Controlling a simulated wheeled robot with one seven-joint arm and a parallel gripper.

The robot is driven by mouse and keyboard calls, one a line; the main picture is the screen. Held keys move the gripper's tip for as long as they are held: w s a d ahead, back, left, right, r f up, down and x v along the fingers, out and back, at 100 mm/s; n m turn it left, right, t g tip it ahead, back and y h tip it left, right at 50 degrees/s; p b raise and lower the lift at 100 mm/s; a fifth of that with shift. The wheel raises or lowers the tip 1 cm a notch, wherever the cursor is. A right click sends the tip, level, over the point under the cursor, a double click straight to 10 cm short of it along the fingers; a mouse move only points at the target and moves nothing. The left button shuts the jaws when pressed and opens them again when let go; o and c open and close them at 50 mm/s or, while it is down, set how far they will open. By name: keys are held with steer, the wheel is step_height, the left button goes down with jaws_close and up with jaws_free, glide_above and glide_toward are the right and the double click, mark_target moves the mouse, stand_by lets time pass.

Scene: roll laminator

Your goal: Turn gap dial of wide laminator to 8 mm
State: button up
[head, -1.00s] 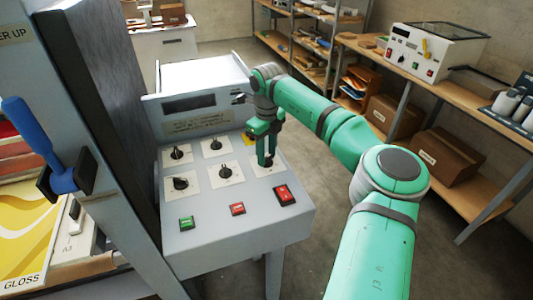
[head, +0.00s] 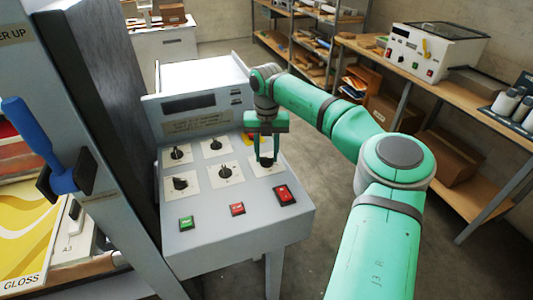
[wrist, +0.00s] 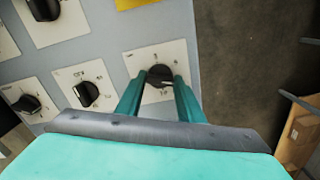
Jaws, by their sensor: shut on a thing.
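The wide laminator's control panel (head: 215,232) carries several black dials on white scale plates. My gripper (head: 267,158) is over the right-hand dial of the lower row, next to the panel's right edge. In the wrist view my gripper (wrist: 160,80) is shut on that black dial (wrist: 160,74), one finger on each side. Its white plate (wrist: 143,57) has tick marks and small numbers that I cannot read clearly. The fingers hide part of the dial, and I cannot tell its exact setting or whether it is the gap dial.
Below the dials are a green button (head: 186,223), a red button (head: 237,209) and a red rocker switch (head: 285,194). A blue-handled lever (head: 40,140) stands at the left. A bench with a smaller laminator (head: 430,50) is at the right. The floor between is clear.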

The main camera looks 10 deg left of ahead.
mark_target(267, 157)
steer(key=shift+m, duration=0.7)
steer(key=o, duration=1.1)
steer(key=shift+c, duration=0.2)
step_height(267, 157, up, 11)
steer(key=shift+f, duration=0.1)
